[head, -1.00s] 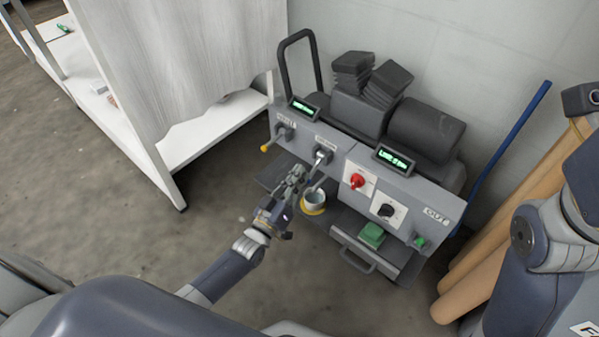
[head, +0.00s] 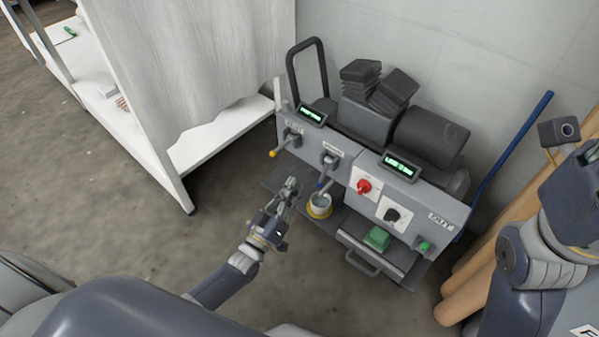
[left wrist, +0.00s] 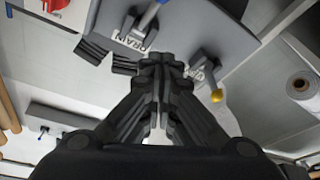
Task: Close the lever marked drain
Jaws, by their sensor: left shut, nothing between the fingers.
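In the left wrist view the blue-handled lever (left wrist: 150,16) shows at the top edge, beside the plate reading DRAIN (left wrist: 133,40). A second lever with a yellow tip (head: 282,144) sits to its left in the head view; it also shows in the left wrist view (left wrist: 212,80). My left gripper (head: 291,184) is shut and empty, left of the drain lever and apart from it. My right gripper is out of view.
A white shelf unit (head: 180,100) stands at the left. Floor beside my left arm is clear.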

